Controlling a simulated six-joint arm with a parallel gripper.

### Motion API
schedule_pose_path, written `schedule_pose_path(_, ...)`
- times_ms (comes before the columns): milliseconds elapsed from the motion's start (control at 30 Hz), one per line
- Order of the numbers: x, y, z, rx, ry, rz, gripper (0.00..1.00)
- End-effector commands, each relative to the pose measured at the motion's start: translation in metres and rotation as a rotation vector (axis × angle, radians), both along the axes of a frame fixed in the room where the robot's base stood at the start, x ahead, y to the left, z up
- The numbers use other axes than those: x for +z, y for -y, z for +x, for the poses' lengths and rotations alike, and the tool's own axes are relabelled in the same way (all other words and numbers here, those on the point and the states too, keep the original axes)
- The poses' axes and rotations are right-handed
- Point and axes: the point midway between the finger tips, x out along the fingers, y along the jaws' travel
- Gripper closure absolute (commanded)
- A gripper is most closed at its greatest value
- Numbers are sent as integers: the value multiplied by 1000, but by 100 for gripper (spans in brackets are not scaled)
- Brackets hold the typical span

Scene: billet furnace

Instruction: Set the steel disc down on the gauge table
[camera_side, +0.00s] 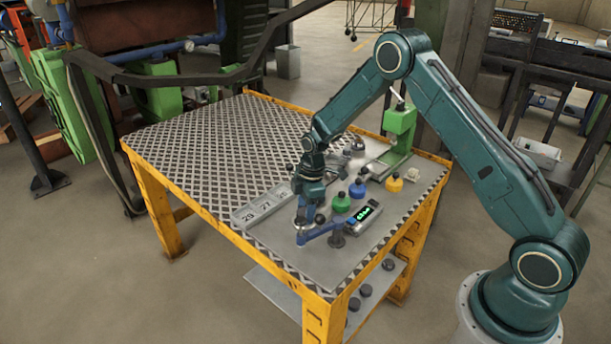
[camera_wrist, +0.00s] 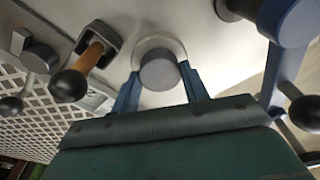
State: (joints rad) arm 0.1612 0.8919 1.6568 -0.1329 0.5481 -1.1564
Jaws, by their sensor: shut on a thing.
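My gripper (camera_wrist: 158,92) is shut on the steel disc (camera_wrist: 160,72), a short dark grey cylinder between its two blue fingers in the wrist view. A wider pale round plate (camera_wrist: 151,45), which looks like the gauge table, shows directly behind the disc. I cannot tell whether disc and plate touch. In the side view my gripper (camera_side: 304,212) points down at the front part of the workbench, beside the blue gauge arm (camera_side: 320,231). The disc is too small to make out there.
The gauge's display box (camera_side: 363,216) stands right of my gripper. Green (camera_side: 341,203), blue (camera_side: 357,189) and yellow (camera_side: 394,184) pots stand behind it. A numbered strip (camera_side: 264,204) lies to the left. The perforated left part of the bench (camera_side: 210,150) is clear.

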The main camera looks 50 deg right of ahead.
Motion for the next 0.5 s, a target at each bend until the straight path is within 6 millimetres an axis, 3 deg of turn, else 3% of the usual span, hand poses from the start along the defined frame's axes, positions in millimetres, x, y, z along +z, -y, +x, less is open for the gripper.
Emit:
schedule_pose_path(67,-1,0,1,0,1,0,91)
schedule_pose_path(100,-2,0,0,0,0,0,52)
schedule_pose_path(200,-2,0,0,0,0,0,34)
schedule_pose_path(500,-2,0,0,0,0,0,34)
